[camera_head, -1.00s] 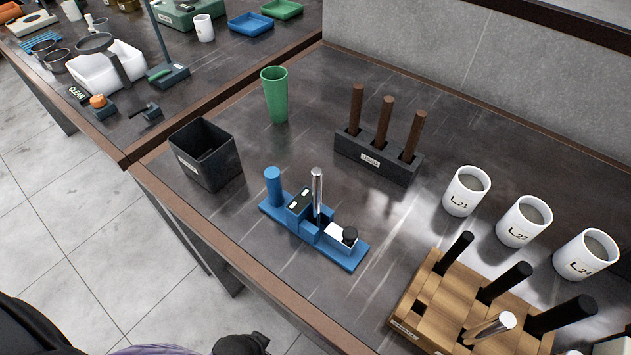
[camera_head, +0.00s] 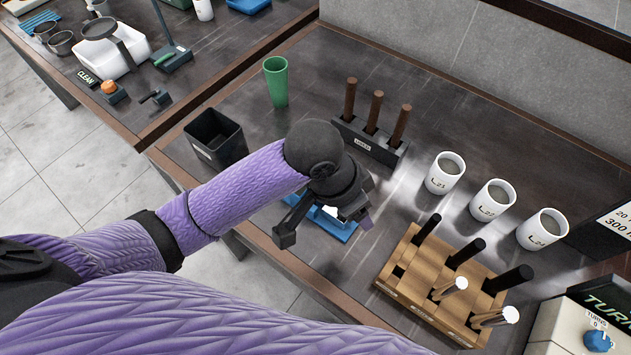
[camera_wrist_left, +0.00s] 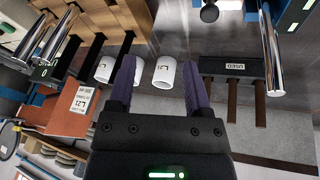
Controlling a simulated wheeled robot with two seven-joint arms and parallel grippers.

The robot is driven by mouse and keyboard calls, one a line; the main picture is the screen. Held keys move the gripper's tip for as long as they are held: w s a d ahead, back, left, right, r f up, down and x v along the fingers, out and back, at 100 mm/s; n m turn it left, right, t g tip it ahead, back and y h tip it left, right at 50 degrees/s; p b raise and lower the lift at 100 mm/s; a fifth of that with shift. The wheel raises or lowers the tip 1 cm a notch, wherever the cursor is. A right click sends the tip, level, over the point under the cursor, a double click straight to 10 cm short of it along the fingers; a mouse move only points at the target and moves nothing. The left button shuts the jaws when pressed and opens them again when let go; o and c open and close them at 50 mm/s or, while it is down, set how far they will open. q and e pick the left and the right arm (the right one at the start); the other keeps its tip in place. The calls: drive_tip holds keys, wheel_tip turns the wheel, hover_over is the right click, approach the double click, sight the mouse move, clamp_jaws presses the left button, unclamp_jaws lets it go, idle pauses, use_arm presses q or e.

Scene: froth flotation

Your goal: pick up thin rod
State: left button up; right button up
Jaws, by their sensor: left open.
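Several rods are in view, and I cannot tell for sure which is the thin rod. Two silver rods stand in the wooden block, a slimmer one (camera_head: 450,288) and a thicker one (camera_head: 495,318), beside black rods (camera_head: 466,252). Another silver rod (camera_wrist_left: 270,50) shows upright at the right of the left wrist view, by the blue stand. My left gripper (camera_wrist_left: 158,75) is open and empty, its purple fingers apart. In the head view it hangs over the blue stand (camera_head: 333,225) and hides most of it. My right gripper is not in view.
A dark rack marked USED (camera_head: 362,143) holds brown rods. White cups (camera_head: 445,173) stand in a row beyond the wooden block (camera_head: 410,265). A black bin (camera_head: 215,140) and green cup (camera_head: 276,82) stand at the left. A box with a blue knob (camera_head: 597,341) is at lower right.

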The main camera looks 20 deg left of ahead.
use_arm(q)
drive_tip(key=w+a+r+y, duration=0.1)
drive_tip(key=w+a+r, duration=0.1)
drive_tip(key=w+a+r+g+y, duration=0.1)
drive_tip(key=w+a+r, duration=0.1)
drive_tip(key=a, duration=0.1)
drive_tip(key=w+a+r+n+y, duration=0.1)
drive_tip(key=w+a, duration=0.1)
drive_tip(key=w, duration=0.1)
drive_tip(key=shift+a+r+y, duration=0.3)
drive_tip(key=shift+r+y, duration=0.1)
drive_tip(key=shift+w+a+f+g, duration=0.1)
drive_tip(key=shift+a+f+g, duration=0.05)
drive_tip(key=shift+a+g, duration=0.15)
wheel_tip(320, 180, down, 9)
drive_tip(key=b, duration=0.1)
drive_tip(key=shift+b, duration=0.35)
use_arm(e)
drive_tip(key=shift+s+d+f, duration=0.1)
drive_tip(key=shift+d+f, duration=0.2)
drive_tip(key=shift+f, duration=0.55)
use_arm(q)
drive_tip(key=shift+f, duration=0.1)
drive_tip(key=shift+c, duration=1.3)
clamp_jaws()
